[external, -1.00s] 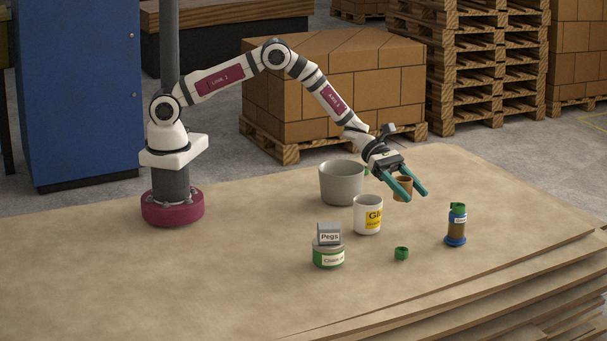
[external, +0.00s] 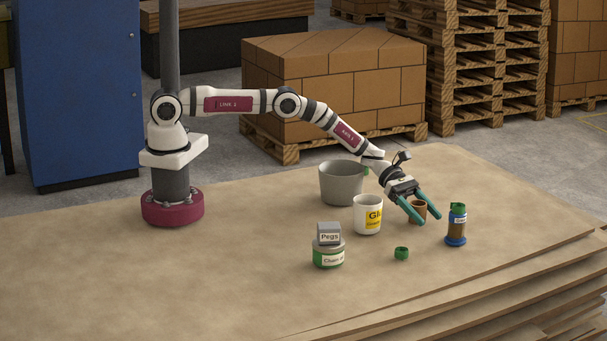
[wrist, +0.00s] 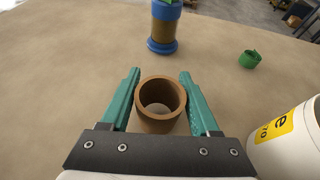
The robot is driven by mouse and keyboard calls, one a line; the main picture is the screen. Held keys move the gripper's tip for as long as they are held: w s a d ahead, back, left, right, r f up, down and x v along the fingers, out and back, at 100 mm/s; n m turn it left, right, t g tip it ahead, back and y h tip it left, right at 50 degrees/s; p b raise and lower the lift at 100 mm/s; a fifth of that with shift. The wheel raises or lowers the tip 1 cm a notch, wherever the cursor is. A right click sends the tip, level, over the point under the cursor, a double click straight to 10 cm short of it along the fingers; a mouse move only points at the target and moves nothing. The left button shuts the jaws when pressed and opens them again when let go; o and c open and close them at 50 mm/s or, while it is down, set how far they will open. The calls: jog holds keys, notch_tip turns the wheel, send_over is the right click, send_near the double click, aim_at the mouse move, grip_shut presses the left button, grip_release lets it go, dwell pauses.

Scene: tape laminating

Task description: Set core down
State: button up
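The core is a short hollow brown cylinder (external: 418,206), upright between the two teal fingers of my gripper (external: 429,219). In the wrist view the core (wrist: 160,121) fills the gap between the fingers of my gripper (wrist: 160,74), one on each side, and I look down into its open top. My gripper is shut on the core. The core is low over the table (external: 250,270); whether its bottom touches the table cannot be told, as a finger hides part of it.
A small green roll (external: 401,254) lies in front. A white glue pot (external: 367,216) and grey bucket (external: 341,186) stand to the left, with a Pegs box (external: 329,234) on a green-white tin (external: 328,256).

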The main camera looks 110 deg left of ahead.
aim_at(414, 202)
jog(key=shift+o, duration=1.4)
jog(key=shift+r, duration=0.2)
jog(key=v, duration=0.7)
jog(key=shift+s+a, duration=0.15)
jog(key=shift+s, duration=0.05)
